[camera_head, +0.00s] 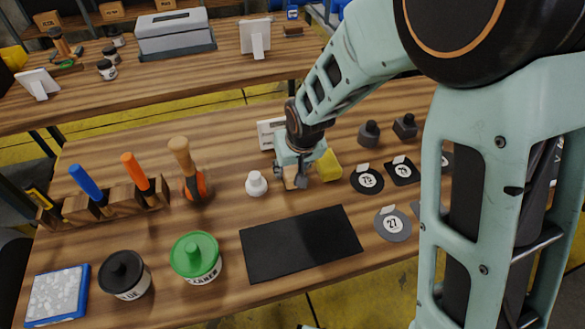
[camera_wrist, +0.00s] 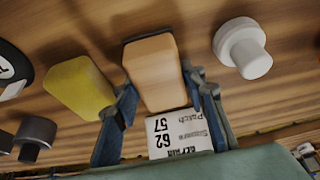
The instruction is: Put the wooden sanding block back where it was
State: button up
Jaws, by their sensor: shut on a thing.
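The wooden sanding block (camera_head: 290,182) is a light tan block with a dark strip along one edge, seen in the wrist view (camera_wrist: 153,72). My gripper (camera_head: 293,178) is shut on it, with one finger against each side in the wrist view (camera_wrist: 161,92). The block is low over the wooden bench (camera_head: 225,135); I cannot tell whether it touches the top. A yellow block (camera_head: 328,165) is just to the right in the head view, and left of my fingers in the wrist view (camera_wrist: 80,92). In the head view, my fingers hide part of the wooden block.
A white capped piece (camera_head: 256,183) stands close left of my gripper. A white label card (camera_head: 268,132) is behind it. A black mat (camera_head: 300,243) lies in front. Round patches (camera_head: 393,223) lie to the right. Cans (camera_head: 195,257) and a tool rack (camera_head: 105,207) are left.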

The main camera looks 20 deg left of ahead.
jog(key=o, duration=1)
jog(key=shift+f, duration=0.1)
jog(key=shift+r, duration=0.45)
jog(key=p+v, duration=0.1)
jog(key=v, duration=1)
jog(key=shift+s+d+r, duration=0.1)
jog(key=shift+s+r, duration=0.05)
